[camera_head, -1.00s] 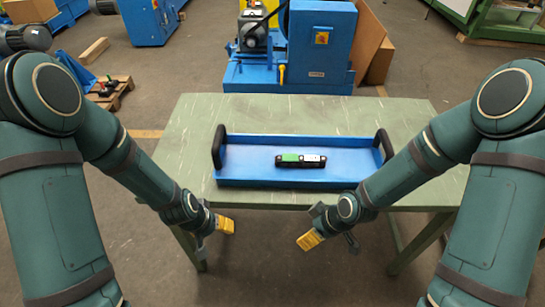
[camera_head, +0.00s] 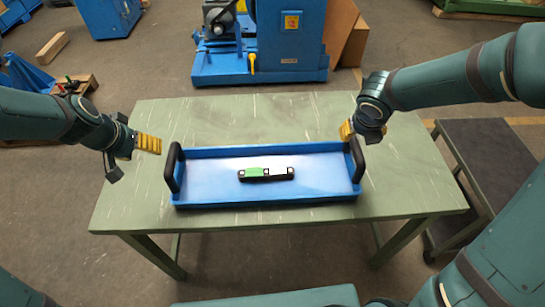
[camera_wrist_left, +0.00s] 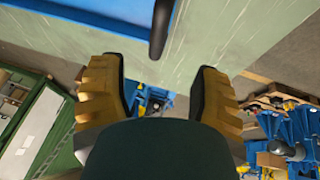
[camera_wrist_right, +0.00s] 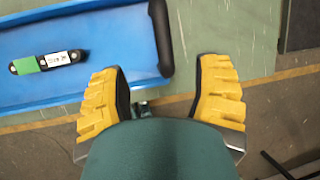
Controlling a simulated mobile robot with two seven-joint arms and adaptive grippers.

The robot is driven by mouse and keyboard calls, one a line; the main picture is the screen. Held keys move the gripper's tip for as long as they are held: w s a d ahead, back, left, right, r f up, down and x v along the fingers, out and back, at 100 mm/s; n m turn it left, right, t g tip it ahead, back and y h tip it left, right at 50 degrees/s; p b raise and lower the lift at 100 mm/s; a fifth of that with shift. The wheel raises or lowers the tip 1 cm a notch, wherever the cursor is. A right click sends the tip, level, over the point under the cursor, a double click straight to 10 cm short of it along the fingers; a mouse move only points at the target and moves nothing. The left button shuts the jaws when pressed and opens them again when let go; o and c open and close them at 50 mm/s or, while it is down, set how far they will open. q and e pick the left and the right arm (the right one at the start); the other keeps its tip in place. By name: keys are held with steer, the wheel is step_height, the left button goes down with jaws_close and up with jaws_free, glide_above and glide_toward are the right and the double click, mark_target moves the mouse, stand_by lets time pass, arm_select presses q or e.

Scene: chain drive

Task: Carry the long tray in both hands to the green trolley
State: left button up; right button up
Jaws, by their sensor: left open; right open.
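The long blue tray (camera_head: 265,197) lies on the green table, with a black upright handle at each end. A small black block with green and white faces (camera_head: 266,174) lies inside it. My left gripper (camera_head: 149,144) is open and empty, just left of the left handle (camera_head: 173,168) and apart from it. The left wrist view shows this handle (camera_wrist_left: 160,28) beyond the open fingers. My right gripper (camera_head: 347,131) is open and empty near the right handle (camera_head: 356,158). The right wrist view shows that handle (camera_wrist_right: 161,38) beyond the fingers.
The green table (camera_head: 260,115) has free room behind and in front of the tray. A low trolley with a dark top (camera_head: 489,150) and a greenish frame stands right of the table. A blue machine (camera_head: 290,45) stands behind the table.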

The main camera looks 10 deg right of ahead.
mark_target(168, 160)
arm_select(q)
steer(key=x, duration=1.3)
steer(key=shift+w+d+f, duration=0.15)
steer(key=shift+w+f, duration=0.15)
arm_select(e)
steer(key=x, duration=1.3)
steer(key=shift+w+d+f, duration=0.2)
steer(key=shift+w+f, duration=0.05)
steer(key=shift+w, duration=0.15)
arm_select(q)
jaws_close()
arm_select(e)
jaws_close()
arm_select(q)
steer(key=shift+r, duration=0.1)
arm_select(e)
steer(key=shift+r, duration=0.15)
